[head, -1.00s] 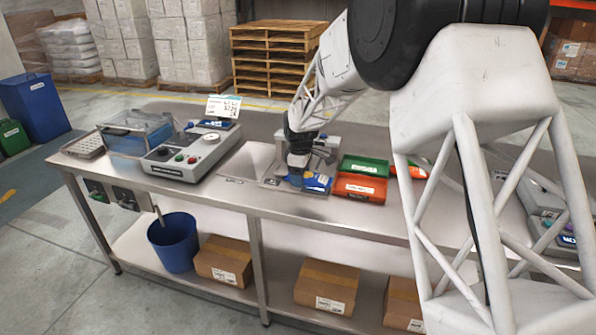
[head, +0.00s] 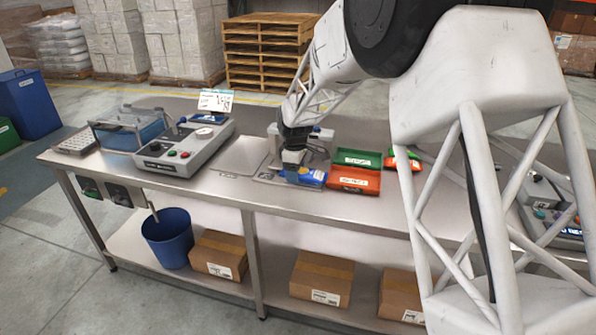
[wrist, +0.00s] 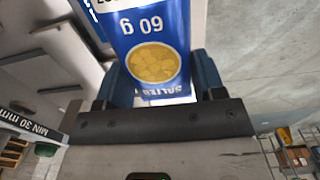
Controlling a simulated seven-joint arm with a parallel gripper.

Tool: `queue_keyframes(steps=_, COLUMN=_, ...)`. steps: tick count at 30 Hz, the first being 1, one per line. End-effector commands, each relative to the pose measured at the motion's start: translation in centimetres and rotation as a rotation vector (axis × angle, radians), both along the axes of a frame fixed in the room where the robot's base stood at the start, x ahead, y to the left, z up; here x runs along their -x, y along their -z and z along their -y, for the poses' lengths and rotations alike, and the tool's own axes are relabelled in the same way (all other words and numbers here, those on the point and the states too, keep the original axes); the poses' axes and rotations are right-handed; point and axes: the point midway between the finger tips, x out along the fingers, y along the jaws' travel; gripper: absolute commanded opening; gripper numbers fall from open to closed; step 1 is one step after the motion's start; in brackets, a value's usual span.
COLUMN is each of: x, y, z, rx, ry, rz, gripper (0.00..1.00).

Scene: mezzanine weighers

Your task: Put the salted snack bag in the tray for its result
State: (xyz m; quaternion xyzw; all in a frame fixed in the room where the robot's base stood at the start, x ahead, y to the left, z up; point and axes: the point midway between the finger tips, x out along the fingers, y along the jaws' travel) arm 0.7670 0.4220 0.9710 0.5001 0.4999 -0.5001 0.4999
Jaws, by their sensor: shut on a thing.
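My gripper (head: 296,163) points down over the metal bench, just left of two small trays. It is shut on the blue snack bag (head: 313,178). In the wrist view the bag (wrist: 152,38) sits between the fingers and shows "60 g", a picture of yellow chips and the word "SALTED" partly covered. The green tray (head: 341,155) lies behind the orange tray (head: 336,184), both right of the bag. Their labels are too small to read. In the head view I cannot tell whether the bag touches the surface beneath it.
A weigher (head: 272,150) stands behind my gripper, partly hidden by it. A grey control box (head: 165,160) with buttons and a clear-sided blue bin (head: 118,138) stand to the left. Another red and green item (head: 403,160) lies right of the trays. The bench front is clear.

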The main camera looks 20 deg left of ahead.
Motion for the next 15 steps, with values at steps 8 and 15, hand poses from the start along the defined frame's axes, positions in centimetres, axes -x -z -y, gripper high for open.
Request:
queue_keyframes(steps=8, x=-1.1, y=0.2, z=1.4, rx=0.0, ry=0.002, rz=0.0, gripper=0.35)
queue_keyframes(steps=15, x=-4.1, y=0.7, z=5.2, rx=0.0, ry=0.004, rz=0.0, gripper=0.35)
